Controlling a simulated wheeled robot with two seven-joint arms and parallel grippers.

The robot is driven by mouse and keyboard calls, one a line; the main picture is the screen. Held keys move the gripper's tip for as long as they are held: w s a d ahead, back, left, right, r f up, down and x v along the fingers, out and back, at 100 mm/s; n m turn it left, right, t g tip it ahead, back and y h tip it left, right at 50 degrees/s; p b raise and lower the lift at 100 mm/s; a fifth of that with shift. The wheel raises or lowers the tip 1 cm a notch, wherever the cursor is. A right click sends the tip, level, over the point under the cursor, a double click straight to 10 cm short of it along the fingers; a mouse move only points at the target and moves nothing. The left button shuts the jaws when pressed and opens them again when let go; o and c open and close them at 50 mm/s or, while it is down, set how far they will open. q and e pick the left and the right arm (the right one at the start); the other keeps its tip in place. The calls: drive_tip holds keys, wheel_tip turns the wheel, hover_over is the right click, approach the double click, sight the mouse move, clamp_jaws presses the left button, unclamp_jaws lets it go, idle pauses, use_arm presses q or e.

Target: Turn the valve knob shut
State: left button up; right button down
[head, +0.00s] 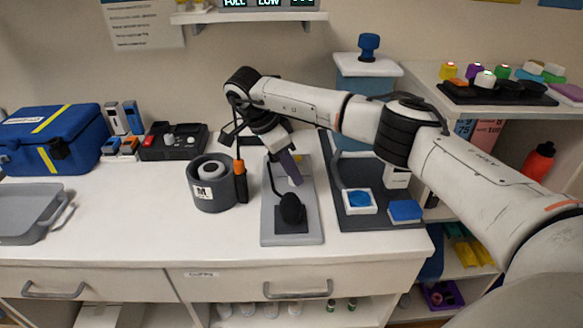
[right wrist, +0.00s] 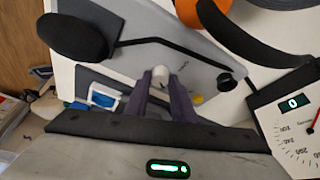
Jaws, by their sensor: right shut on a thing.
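The grey valve panel (head: 269,222) lies on the white counter. My right gripper (head: 294,177) reaches over its far part from the right, with purple fingers pointing down. In the right wrist view the fingers (right wrist: 160,88) are shut on a small pale knob (right wrist: 160,74), which looks like the valve knob. The gripper hides this knob in the head view. A thin black stalk with a black rounded head (head: 291,209) bends over the near part of the panel; the head also shows in the right wrist view (right wrist: 72,38). My left gripper is not in view.
A dark grey cup (head: 212,202) and an orange-handled tool (head: 240,182) stand close left of the panel. A dark mat (head: 382,216) with blue-topped items lies at right. A blue case (head: 60,150) and grey tray (head: 25,215) are at left. The front counter edge is clear.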

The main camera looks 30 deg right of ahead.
drive_tip(key=shift+d+m+g, duration=0.1)
drive_tip(key=shift+m+g, duration=0.3)
drive_tip(key=shift+m, duration=0.7)
drive_tip(key=c, duration=1.5)
unclamp_jaws()
drive_tip(key=v, duration=1)
drive_tip(key=shift+w+r+b, duration=0.1)
drive_tip(key=shift+r+b, duration=0.15)
drive_tip(key=shift+b, duration=0.05)
